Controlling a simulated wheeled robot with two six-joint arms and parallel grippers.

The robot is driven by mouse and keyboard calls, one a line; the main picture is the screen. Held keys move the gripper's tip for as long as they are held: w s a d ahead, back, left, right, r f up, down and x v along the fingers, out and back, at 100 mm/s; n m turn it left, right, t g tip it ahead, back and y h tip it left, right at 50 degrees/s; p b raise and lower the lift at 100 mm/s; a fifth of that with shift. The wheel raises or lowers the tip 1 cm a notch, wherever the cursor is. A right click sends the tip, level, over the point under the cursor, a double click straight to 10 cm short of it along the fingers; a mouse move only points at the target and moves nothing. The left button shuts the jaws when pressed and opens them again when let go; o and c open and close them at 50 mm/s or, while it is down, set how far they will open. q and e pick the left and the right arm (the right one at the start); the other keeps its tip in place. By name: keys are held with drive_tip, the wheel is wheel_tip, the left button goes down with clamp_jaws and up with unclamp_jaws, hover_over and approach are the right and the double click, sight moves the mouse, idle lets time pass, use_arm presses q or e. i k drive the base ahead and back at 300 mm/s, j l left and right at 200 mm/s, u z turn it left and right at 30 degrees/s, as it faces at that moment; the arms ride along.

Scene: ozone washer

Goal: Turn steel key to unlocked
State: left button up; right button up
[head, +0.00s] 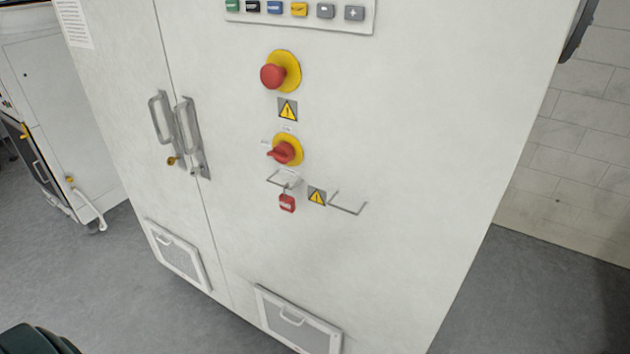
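A second handle (190,135) is just right of the door seam. Neither of my grippers is in view.
The cabinet front carries a red emergency button (273,76), a red rotary switch (284,151) on yellow, and a red padlock (287,203) hanging from a wire bracket. A button row (300,10) is above. Grey floor (90,270) is open in front.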

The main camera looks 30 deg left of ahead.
sight(194, 171)
drive_tip(key=u, duration=1.6)
